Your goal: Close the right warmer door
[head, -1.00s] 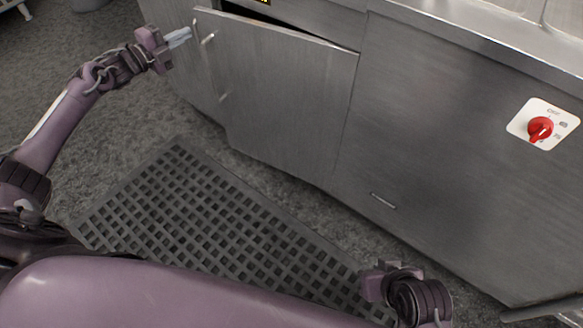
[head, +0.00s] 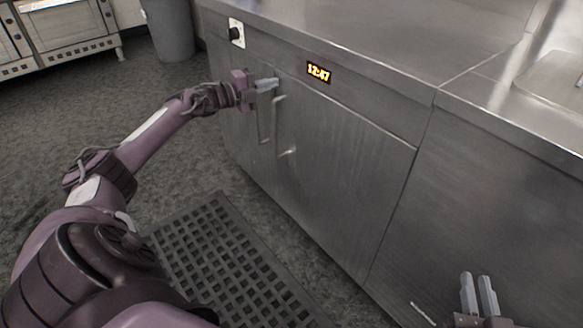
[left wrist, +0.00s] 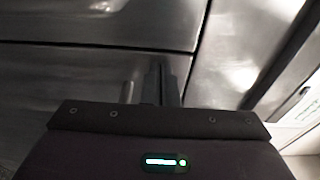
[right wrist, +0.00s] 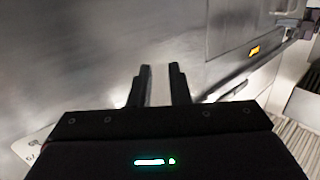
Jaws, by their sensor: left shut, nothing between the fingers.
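The right warmer door (head: 345,170) is a brushed steel panel in the counter front, below the yellow clock display. It looks flush or nearly flush with the front, with only a thin dark line along its top edge. Its bar handle (head: 279,125) is near its left edge. My left gripper (head: 276,83) is shut and empty, its fingertips at the door's upper left corner, above the handle; I cannot tell if they touch. Its fingers show close together in the left wrist view (left wrist: 160,84). My right gripper (head: 478,280) is open and empty, low before the steel panel at right.
The left warmer door's handle (head: 263,123) is just left of the right one. A black knob (head: 236,33) and clock display (head: 319,72) sit above. A grid floor mat (head: 225,260) lies before the counter. A grey bin (head: 168,30) stands at the back.

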